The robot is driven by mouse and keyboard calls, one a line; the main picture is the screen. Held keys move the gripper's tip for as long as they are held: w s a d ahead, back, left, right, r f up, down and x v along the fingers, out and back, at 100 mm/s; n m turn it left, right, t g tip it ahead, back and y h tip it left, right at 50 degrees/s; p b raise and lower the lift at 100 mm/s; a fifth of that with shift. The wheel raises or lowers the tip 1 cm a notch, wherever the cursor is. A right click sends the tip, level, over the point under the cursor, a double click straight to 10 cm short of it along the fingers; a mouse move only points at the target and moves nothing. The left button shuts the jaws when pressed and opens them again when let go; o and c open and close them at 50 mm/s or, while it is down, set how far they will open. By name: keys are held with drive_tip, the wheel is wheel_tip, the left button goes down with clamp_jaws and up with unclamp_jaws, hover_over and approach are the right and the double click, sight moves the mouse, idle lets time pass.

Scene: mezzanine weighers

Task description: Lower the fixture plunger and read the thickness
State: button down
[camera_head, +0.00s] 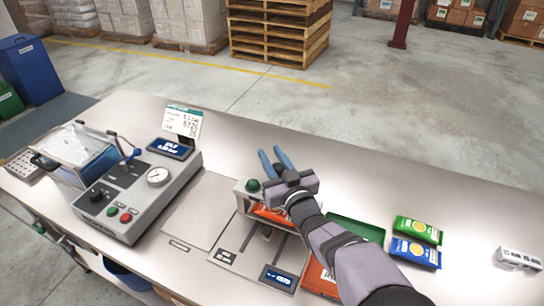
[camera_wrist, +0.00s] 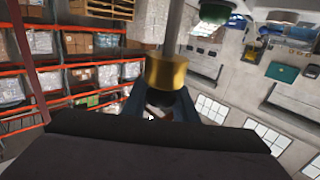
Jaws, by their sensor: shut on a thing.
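The thickness fixture (camera_head: 243,192) stands on the table with a green round knob (camera_head: 253,185) on top and a small lit display (camera_head: 280,278) at its front. An orange packet (camera_head: 268,214) lies under its head. My gripper (camera_head: 274,160) is above the fixture, its blue fingers pointing up and away. In the wrist view a brass cylinder (camera_wrist: 167,73) on a steel rod (camera_wrist: 173,28), seemingly the plunger, sits between my fingers (camera_wrist: 158,103), which are shut on it. My gripper and arm hide part of the fixture in the head view. The display's reading is too small to tell.
A grey machine (camera_head: 130,195) with a dial and buttons stands at left. Green (camera_head: 418,231) and blue (camera_head: 415,252) packets lie to the right of my arm, with a green tray (camera_head: 357,228) partly behind it. A white block (camera_head: 519,259) lies far right. The back table is clear.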

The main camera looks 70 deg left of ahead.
sight(280, 174)
drive_tip(key=shift+f+b, duration=0.9)
drive_tip(key=shift+b, duration=0.45)
drive_tip(key=shift+r, duration=0.2)
drive_tip(key=c, duration=1.4)
unclamp_jaws()
drive_tip(key=shift+c, duration=0.2)
drive_tip(key=shift+d, duration=0.15)
drive_tip(key=shift+d+b, duration=1.45)
drive_tip(key=shift+d, duration=2.1)
